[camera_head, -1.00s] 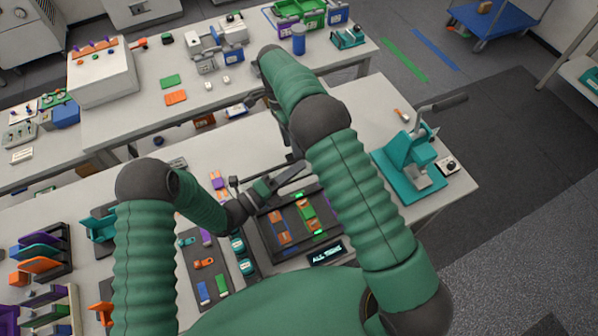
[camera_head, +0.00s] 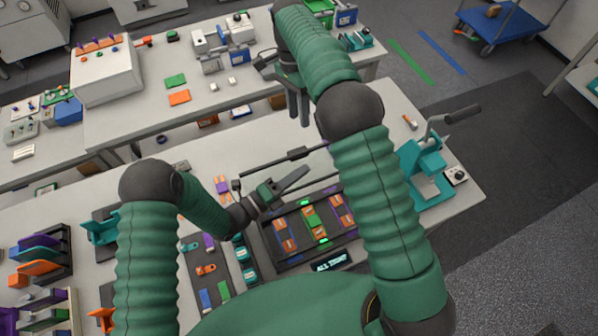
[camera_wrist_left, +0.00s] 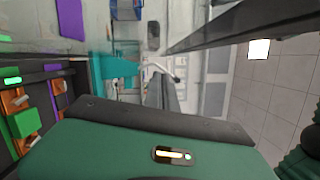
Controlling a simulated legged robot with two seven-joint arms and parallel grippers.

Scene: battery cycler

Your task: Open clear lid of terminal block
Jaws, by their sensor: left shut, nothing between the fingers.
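The terminal block (camera_head: 350,236) is a dark tray holding orange, blue, green and purple pieces, with green lights lit. It also shows at the left edge of the left wrist view (camera_wrist_left: 33,75). A thin dark bar with a small tab (camera_head: 297,153) stands off behind the block and looks like the raised edge of the clear lid; the clear panel itself cannot be made out. My left gripper (camera_head: 301,175) is shut and empty, above the block's back edge and in front of the bar. My right gripper (camera_head: 298,115) points down, farther back over the table; its opening is unclear.
A teal press (camera_head: 425,165) with a long lever stands at the right end of the table. A display (camera_head: 331,262) sits at the block's front. Teal, orange and blue parts lie left of the block. Bare table lies behind the block.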

